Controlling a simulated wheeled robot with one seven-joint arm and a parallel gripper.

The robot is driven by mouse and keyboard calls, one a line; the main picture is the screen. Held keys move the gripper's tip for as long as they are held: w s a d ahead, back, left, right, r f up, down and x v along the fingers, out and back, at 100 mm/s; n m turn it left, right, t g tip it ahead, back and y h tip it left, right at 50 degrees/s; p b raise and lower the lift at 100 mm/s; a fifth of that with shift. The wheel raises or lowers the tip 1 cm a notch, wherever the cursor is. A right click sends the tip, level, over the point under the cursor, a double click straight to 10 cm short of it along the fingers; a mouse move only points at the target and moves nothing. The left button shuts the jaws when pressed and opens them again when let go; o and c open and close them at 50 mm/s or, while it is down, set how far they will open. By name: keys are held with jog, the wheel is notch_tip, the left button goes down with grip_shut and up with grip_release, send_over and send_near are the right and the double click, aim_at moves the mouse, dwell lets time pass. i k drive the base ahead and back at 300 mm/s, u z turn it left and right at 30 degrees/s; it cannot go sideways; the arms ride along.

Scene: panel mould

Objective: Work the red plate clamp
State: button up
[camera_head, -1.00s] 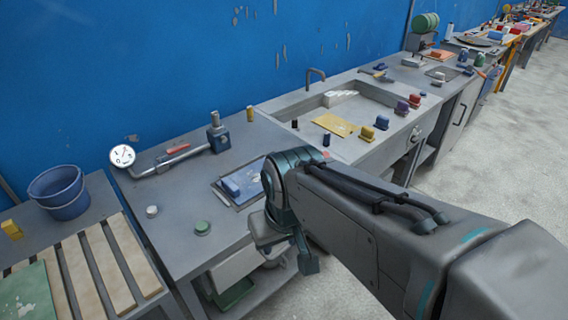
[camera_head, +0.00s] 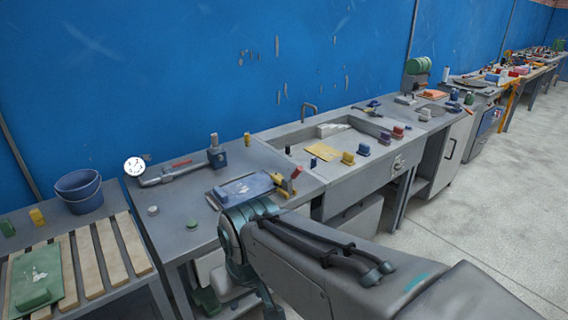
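A small clamp (camera_head: 287,184) with a red handle stands at the right edge of the grey bench, beside a blue-grey panel plate (camera_head: 243,189). I take it to be the red plate clamp. Its handle is raised at a slant, and a yellowish part lies to its left.
A white gauge (camera_head: 134,166) and a pipe with a blue valve (camera_head: 217,157) stand at the back. A green knob (camera_head: 191,224) and a white knob (camera_head: 153,210) are on the left. A blue bucket (camera_head: 79,191) stands on the slatted table. A sink unit (camera_head: 346,171) lies right.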

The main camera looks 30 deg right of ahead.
aim_at(296, 173)
jog(key=z, duration=0.85)
jog(key=i, duration=0.8)
jog(key=z, duration=0.7)
